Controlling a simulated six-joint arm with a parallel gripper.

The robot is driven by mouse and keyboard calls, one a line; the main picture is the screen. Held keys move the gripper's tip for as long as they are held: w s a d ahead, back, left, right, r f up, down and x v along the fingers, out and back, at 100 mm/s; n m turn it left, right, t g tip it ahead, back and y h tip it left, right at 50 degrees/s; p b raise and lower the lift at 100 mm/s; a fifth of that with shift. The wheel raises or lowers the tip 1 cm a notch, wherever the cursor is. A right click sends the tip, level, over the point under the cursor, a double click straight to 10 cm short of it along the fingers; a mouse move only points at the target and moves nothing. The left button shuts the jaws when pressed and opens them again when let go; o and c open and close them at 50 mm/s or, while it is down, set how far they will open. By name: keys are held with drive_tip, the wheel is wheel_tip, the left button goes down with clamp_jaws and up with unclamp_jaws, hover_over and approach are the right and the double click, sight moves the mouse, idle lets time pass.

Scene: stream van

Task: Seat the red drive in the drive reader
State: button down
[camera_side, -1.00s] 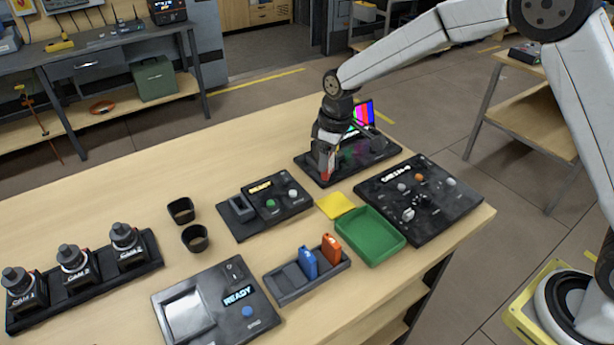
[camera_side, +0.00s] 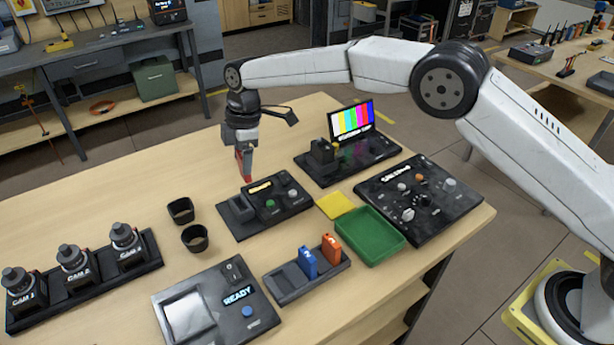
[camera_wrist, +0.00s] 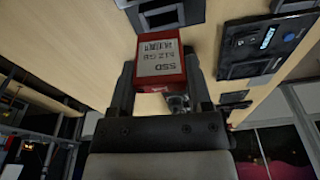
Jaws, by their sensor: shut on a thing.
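The red drive (camera_side: 245,168), labelled SSD 512 GB in the wrist view (camera_wrist: 160,62), is held between the fingers of my gripper (camera_side: 243,158). It hangs roughly upright behind the black unit (camera_side: 275,206) with a raised slot block (camera_side: 240,209), an amber display and knobs. This unit looks like the drive reader, though its name is not legible. Drive and slot block are apart. A dark slotted block (camera_wrist: 160,12) shows ahead of the drive in the wrist view.
A colour-bar monitor unit (camera_side: 350,150) with an upright block stands to the right. A rack (camera_side: 285,288) holds a blue and an orange drive. A green tray (camera_side: 368,234), yellow pad (camera_side: 336,206), two dark cups (camera_side: 181,210) and a READY unit (camera_side: 215,305) stand nearby. The table's left rear is clear.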

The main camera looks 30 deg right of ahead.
drive_tip(key=shift+a+r+n, duration=0.15)
drive_tip(key=shift+a+n, duration=0.55)
drive_tip(key=shift+a, duration=0.5)
drive_tip(key=shift+f, duration=0.2)
hover_over(238, 195)
drive_tip(key=s, duration=0.3)
drive_tip(key=shift+w+a+f, duration=0.1)
drive_tip(key=shift+a+f, duration=0.1)
drive_tip(key=shift+f, duration=1.2)
drive_tip(key=shift+a+f, duration=0.15)
drive_tip(key=shift+f, duration=1.2)
drive_tip(key=shift+f, duration=2.05)
unclamp_jaws()
drive_tip(key=shift+d+r, duration=0.2)
drive_tip(key=shift+r, duration=1.05)
drive_tip(key=shift+d+r, duration=0.15)
drive_tip(key=shift+r, duration=1.15)
drive_tip(key=shift+d+r, duration=0.2)
drive_tip(key=shift+r, duration=1.15)
drive_tip(key=shift+d, duration=0.1)
